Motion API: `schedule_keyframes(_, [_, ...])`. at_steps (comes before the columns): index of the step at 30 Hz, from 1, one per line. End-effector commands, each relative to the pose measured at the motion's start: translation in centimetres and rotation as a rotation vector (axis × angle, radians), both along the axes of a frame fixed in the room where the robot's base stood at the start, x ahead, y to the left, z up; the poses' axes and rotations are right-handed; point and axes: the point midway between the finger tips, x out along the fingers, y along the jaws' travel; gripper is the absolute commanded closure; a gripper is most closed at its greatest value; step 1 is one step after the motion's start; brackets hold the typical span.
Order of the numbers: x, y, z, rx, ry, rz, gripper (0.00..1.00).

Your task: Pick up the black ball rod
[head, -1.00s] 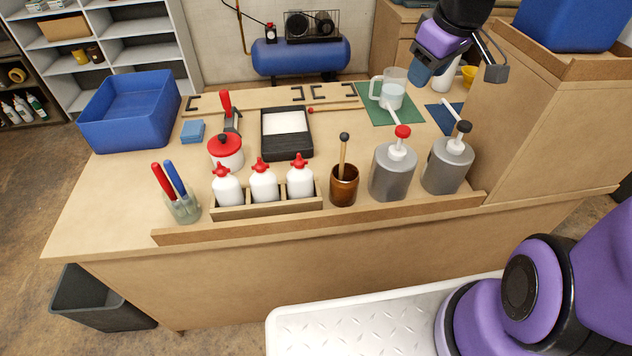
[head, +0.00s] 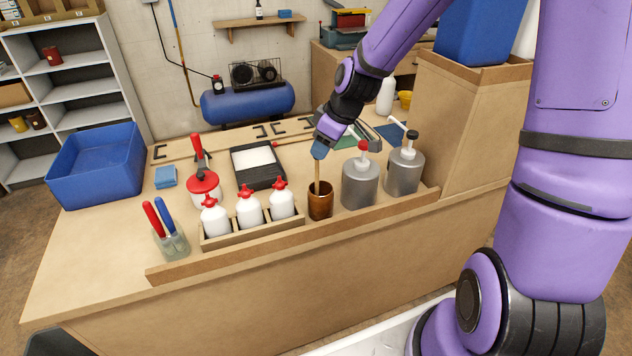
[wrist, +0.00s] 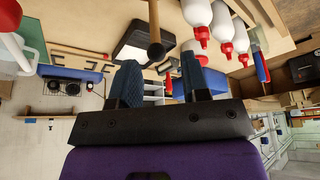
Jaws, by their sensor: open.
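The black ball rod (head: 317,173) stands nearly upright in a brown cup (head: 320,203) on the bench. In the head view its wooden shaft shows, but its ball end is hidden by my gripper (head: 319,149). In the wrist view the rod (wrist: 154,22) comes down from the top edge, and its rounded dark end lies just beyond the gap between my two blue fingers (wrist: 159,68). My gripper is open, with its fingers at the top of the rod. I cannot tell whether they touch it.
Two grey pump cans (head: 360,185) stand close right of the cup. White bottles with red caps (head: 249,210) sit in a wooden holder to its left. A black tray (head: 262,180) lies behind. A wooden ledge (head: 290,243) runs along the bench front.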

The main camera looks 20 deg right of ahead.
Motion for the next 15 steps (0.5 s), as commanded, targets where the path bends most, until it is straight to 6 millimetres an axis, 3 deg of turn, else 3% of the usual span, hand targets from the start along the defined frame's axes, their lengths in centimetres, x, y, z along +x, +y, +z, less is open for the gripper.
schedule_keyframes(8, [0.4,0.3,-1.6,-0.001,0.001,0.0,0.58])
schedule_keyframes(15, [1.1,0.6,-4.4,0.0,0.003,0.001,0.58])
